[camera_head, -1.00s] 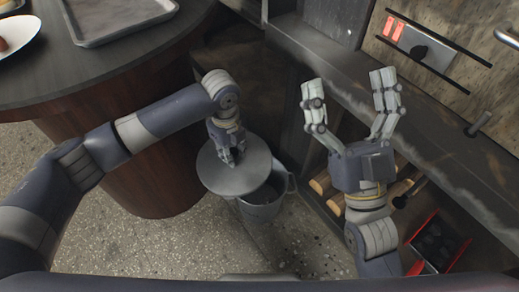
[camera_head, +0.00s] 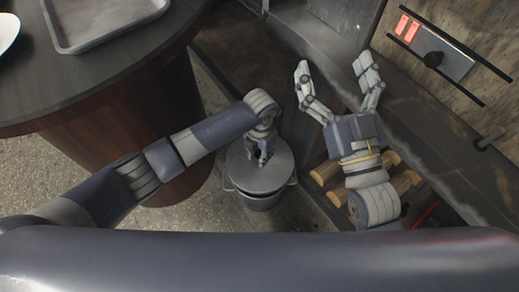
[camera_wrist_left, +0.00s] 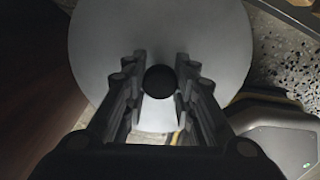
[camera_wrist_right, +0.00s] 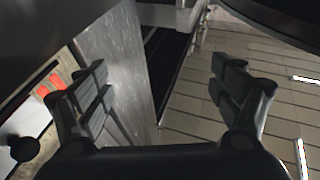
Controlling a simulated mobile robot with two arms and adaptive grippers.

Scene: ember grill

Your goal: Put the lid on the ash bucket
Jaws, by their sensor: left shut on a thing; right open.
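The ash bucket (camera_head: 262,203) is a grey metal pail with side handles, standing on the floor by the round counter. The lid (camera_head: 240,172), a flat grey disc, is over the bucket's mouth and covers most of it. Whether it touches the rim all round cannot be told. My left gripper (camera_head: 264,155) is above the lid and shut on its dark round knob (camera_wrist_left: 160,82). The lid (camera_wrist_left: 205,40) fills much of the left wrist view. My right gripper (camera_head: 337,78) is open and empty, raised over the ledge at the right.
A round dark counter (camera_head: 100,90) with a metal tray (camera_head: 95,40) stands at the left. Cut logs (camera_head: 330,172) lie in a recess right of the bucket. A stone ledge (camera_head: 430,140) runs along the right. Speckled floor (camera_head: 50,180) is free at the lower left.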

